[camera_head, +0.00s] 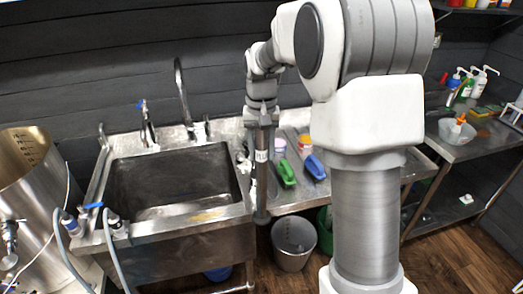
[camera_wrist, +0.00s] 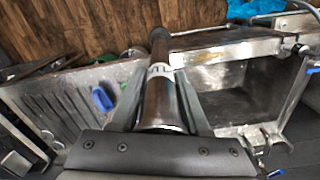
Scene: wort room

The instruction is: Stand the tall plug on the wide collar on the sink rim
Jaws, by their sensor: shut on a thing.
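My gripper (camera_head: 262,120) is shut on the tall plug (camera_head: 262,180), a long grey tube with a pale band. The plug hangs upright below the jaws, in front of the sink's right side. Its dark, slightly wider lower end (camera_wrist: 159,38) shows in the wrist view near the front rim. The steel sink rim (camera_head: 190,228) runs along the front of the basin. I cannot tell whether the plug's lower end touches the rim or hangs above it. I cannot make out a separate collar for certain.
The deep basin (camera_head: 170,180) is left of the plug. A green brush (camera_head: 286,173) and a blue brush (camera_head: 315,167) lie on the drainboard to the right. A tap (camera_head: 182,95) rises behind the basin. A grey bucket (camera_head: 293,243) stands on the floor below.

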